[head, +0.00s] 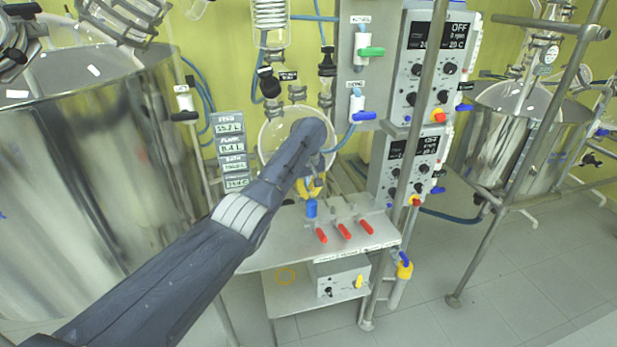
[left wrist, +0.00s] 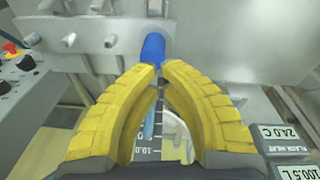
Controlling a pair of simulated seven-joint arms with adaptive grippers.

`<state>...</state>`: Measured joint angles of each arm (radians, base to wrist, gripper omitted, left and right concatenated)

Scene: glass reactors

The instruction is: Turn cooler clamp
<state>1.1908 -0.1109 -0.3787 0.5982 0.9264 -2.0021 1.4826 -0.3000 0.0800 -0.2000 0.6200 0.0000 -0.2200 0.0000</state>
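My left arm reaches in from the left of the head view. The yellow fingers of my left gripper (head: 311,188) are just above a blue handle (head: 311,208) at the back of the small metal shelf, perhaps the cooler clamp. In the left wrist view, the fingertips of my left gripper (left wrist: 160,66) are close together with a narrow gap. The blue handle (left wrist: 152,47) is right at the tips, but whether they grip it or only meet it I cannot tell. My right gripper is not in view.
The metal shelf (head: 270,250) has several red handles (head: 344,231) right of the blue one. A large steel vessel (head: 95,165) fills the left. Control panels (head: 435,60) and upright poles stand on the right. Glassware (head: 270,20) hangs above my forearm.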

